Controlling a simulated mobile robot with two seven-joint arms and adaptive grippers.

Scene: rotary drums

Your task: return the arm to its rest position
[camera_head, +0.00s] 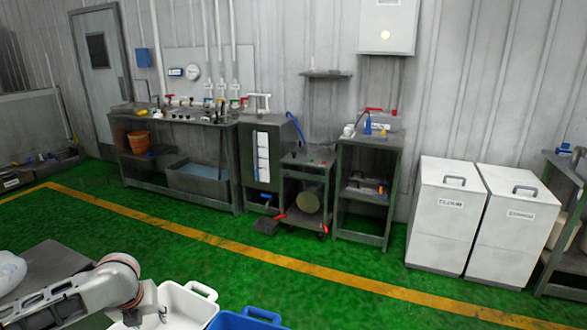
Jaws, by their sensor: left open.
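My left arm (70,300) comes in from the lower left corner, bent over at its light grey, rounded joint. My left gripper (160,315) hangs at the bottom edge, over or in front of the white bin (190,302); only a small part of it shows. It is open, and I see nothing held in it. My right gripper and right arm are out of view.
A blue bin (245,320) stands right of the white one. A dark grey surface (55,262) with a whitish bundle (10,270) is at left. Beyond the yellow floor line (250,252) stand a workbench (215,188), a cart and two white cabinets (445,220). Green floor between is clear.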

